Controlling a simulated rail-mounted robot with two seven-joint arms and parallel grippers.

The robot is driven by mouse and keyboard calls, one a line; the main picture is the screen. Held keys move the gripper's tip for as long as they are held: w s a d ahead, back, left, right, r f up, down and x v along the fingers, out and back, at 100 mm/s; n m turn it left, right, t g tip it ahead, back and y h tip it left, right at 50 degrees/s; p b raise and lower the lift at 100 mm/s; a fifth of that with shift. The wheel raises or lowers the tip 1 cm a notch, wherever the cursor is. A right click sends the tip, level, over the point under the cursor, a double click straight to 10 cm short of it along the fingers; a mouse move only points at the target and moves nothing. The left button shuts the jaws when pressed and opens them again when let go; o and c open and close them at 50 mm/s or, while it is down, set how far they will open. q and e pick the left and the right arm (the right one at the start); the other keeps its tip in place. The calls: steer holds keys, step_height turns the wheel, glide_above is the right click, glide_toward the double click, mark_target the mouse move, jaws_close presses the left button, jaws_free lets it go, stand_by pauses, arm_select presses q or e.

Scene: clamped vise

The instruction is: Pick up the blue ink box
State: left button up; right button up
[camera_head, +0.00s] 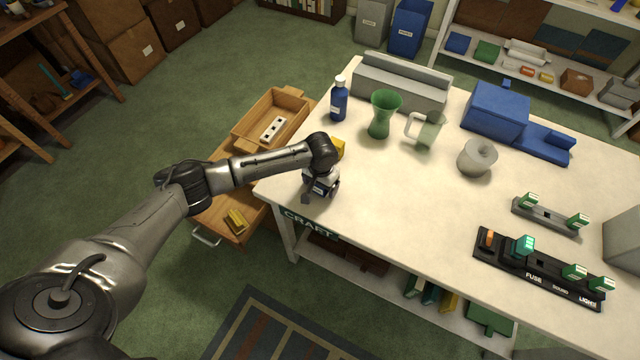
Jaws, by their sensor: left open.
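No box that I can read as ink shows. A large blue box-like block (495,108) with a lower blue step (545,143) stands at the back right of the white table. A dark blue bottle (339,103) with a white cap stands upright at the table's back left. My left gripper (311,197) points down over the table's left end, open, in front of the bottle and well apart from the blue block. A yellow thing (338,149) shows partly behind my left wrist. My right gripper is out of view.
A green vase (383,115), a clear mug (425,130) and a grey pot (477,157) stand mid-table. A black fuse strip (538,268) lies front right. Open wooden drawers (268,115) stick out at left. The table's front middle is clear.

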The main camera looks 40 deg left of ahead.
arm_select(q)
steer(key=shift+c, duration=0.5)
steer(key=c, duration=0.9)
